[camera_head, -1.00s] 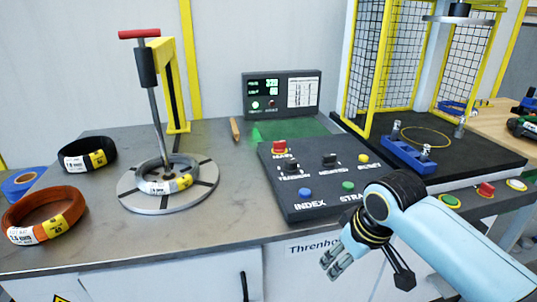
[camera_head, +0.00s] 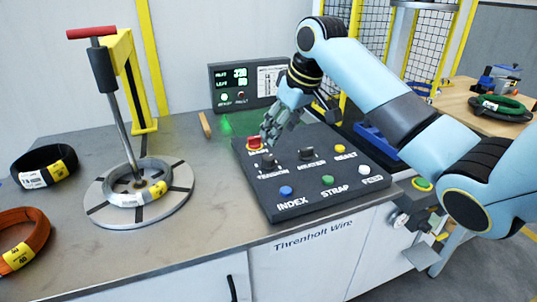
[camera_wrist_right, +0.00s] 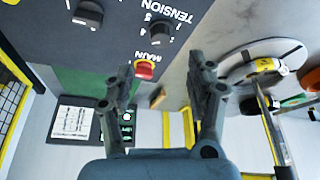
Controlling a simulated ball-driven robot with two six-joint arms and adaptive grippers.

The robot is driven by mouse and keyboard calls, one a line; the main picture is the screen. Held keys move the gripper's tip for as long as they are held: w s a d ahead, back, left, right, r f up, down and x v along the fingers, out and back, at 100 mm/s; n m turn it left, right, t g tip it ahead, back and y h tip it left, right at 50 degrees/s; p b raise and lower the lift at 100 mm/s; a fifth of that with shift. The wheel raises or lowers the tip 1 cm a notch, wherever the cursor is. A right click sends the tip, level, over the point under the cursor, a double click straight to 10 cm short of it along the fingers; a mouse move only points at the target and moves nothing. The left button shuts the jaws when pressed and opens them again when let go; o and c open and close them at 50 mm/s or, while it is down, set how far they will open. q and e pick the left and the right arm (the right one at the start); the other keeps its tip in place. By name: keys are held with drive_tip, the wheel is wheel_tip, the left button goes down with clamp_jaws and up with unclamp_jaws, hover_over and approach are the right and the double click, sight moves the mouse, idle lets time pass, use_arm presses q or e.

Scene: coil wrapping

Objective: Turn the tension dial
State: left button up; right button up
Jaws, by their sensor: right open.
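The tension dial (camera_head: 267,161) is a dark knob on the black control panel (camera_head: 330,197), above its printed TENSION label. It also shows in the right wrist view (camera_wrist_right: 162,31), beyond the fingertips. My right gripper (camera_head: 268,138) is over the panel's back left part, pointing down, close to the dial and the red MAIN switch (camera_head: 254,144). In the right wrist view its two fingers (camera_wrist_right: 161,68) are apart with nothing between them, and the MAIN switch (camera_wrist_right: 144,69) shows in the gap. I cannot tell the exact height above the dial. My left gripper is not in view.
A heater knob (camera_head: 306,154) and several coloured buttons share the panel. A lit display box (camera_head: 235,85) stands behind. To the left, a coil (camera_head: 137,193) lies on a round plate below a red-handled post. Bare grey bench (camera_head: 215,210) lies between.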

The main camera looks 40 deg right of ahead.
sight(269, 157)
drive_tip(key=x, duration=1)
drive_tip(key=shift+a+b, duration=0.1)
drive_tip(key=shift+b, duration=0.2)
drive_tip(key=c, duration=1.1)
drive_tip(key=shift+c, duration=0.2)
